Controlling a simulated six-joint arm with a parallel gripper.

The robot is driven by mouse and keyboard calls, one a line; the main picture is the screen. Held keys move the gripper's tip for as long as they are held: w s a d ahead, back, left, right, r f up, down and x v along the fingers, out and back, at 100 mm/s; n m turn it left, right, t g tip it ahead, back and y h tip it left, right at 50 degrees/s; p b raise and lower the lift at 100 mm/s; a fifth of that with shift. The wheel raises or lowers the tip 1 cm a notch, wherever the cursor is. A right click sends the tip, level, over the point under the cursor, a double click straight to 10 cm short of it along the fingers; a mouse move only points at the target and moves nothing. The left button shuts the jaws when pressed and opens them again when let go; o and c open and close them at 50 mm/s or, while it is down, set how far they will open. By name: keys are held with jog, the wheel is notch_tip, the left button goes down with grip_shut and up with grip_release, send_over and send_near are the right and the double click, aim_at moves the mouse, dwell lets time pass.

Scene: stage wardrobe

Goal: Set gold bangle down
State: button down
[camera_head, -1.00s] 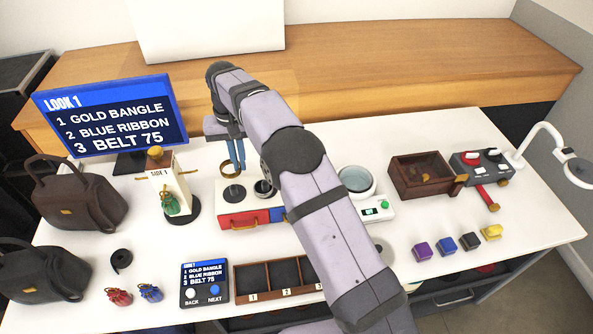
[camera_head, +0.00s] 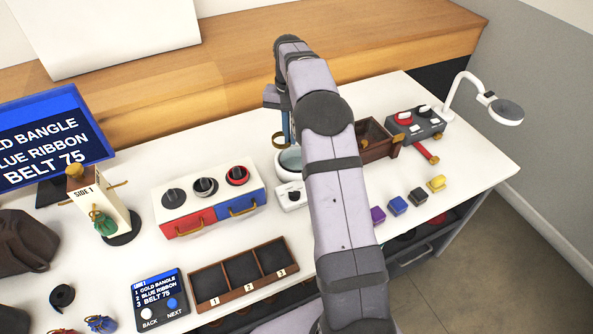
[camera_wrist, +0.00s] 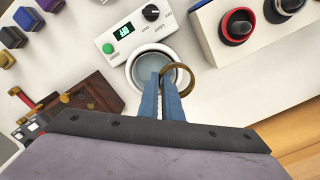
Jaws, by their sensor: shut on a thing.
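The gold bangle (camera_wrist: 189,72) is a thin ring held upright between my finger tips in the wrist view. It also shows in the head view (camera_head: 278,140), at the left of my fingers. My gripper (camera_wrist: 166,82) is shut on it and is over the white round bowl (camera_wrist: 133,70) of a device with a green display (camera_wrist: 124,31). The bowl also shows in the head view (camera_head: 283,166), partly hidden by my arm. The bangle overlaps the bowl's rim in the wrist view; I cannot tell its height above it.
A red and blue drawer box (camera_head: 207,213) with round tops stands left of the bowl. A brown wooden box (camera_head: 376,153) stands to the right. A tray with compartments 1, 2, 3 (camera_head: 249,298) lies in front. Several coloured blocks (camera_head: 397,206) sit at the right front.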

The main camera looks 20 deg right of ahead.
jog(key=f+m, duration=0.1)
jog(key=m, duration=0.2)
jog(key=d+f+m, duration=0.1)
jog(key=m, duration=0.3)
jog(key=s+d+f+m, duration=0.1)
jog(key=m, duration=0.2)
jog(key=shift+s+d+m, duration=0.1)
jog(key=shift+d+m, duration=0.15)
jog(key=shift+m, duration=0.05)
jog(key=p, duration=0.2)
send_near(297, 163)
jog(key=shift+s+a+f, duration=0.15)
jog(key=shift+s+f, duration=0.6)
jog(key=shift+f, duration=0.25)
jog(key=shift+s+a+f, duration=0.2)
jog(key=shift+s+f, duration=0.55)
jog(key=shift+f, duration=0.2)
jog(key=shift+s+a+f, duration=0.15)
jog(key=shift+s+f, duration=0.65)
jog(key=shift+f, duration=0.2)
jog(key=shift+f, duration=0.2)
jog(key=c, duration=2.2)
grip_release()
